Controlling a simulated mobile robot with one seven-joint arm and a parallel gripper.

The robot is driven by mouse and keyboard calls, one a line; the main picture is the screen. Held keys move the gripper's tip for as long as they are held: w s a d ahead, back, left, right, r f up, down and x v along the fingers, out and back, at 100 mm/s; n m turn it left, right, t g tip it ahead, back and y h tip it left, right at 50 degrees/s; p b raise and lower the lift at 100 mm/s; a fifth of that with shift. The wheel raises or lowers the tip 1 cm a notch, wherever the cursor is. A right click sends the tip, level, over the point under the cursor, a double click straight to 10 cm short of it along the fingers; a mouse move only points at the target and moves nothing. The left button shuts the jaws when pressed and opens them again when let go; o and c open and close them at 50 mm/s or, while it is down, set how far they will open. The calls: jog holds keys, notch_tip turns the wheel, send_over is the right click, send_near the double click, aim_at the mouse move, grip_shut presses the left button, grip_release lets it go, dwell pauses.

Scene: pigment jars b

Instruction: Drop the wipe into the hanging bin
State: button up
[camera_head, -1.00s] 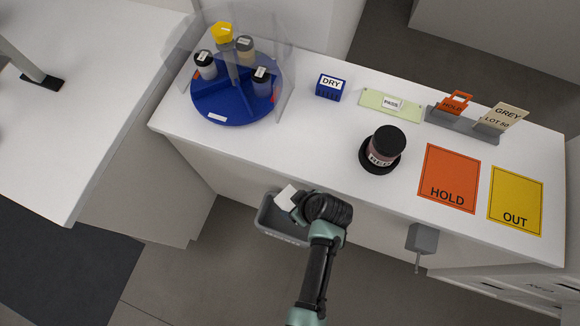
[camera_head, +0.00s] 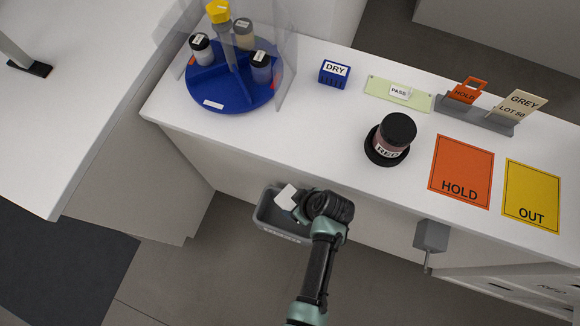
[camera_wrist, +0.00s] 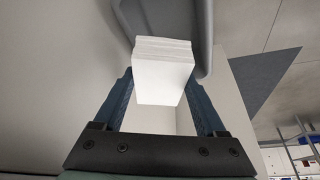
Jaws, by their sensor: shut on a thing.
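The wipe is a white folded pad (camera_wrist: 163,76), held between the two fingers of my gripper (camera_wrist: 162,95) in the wrist view. In the head view the wipe (camera_head: 286,197) shows at the gripper's (camera_head: 297,208) left side, over the hanging bin. The hanging bin (camera_head: 268,221) is a grey open-topped tray on the front side of the counter. My gripper partly covers its right part. In the wrist view the bin (camera_wrist: 203,40) lies beyond the wipe. Exact height of the wipe over the bin's rim is hard to tell.
The white counter (camera_head: 300,130) carries a blue turntable (camera_head: 232,92) with several jars behind a clear shield, a blue DRY block (camera_head: 334,74), a RED jar (camera_head: 394,137), and HOLD (camera_head: 461,172) and OUT (camera_head: 531,196) mats. A grey box (camera_head: 431,236) hangs on the front, right of the bin.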

jog(key=o, duration=1.3)
jog(key=shift+c, duration=0.2)
jog(key=shift+r, duration=0.1)
jog(key=p+v, duration=0.1)
jog(key=v, duration=1.2)
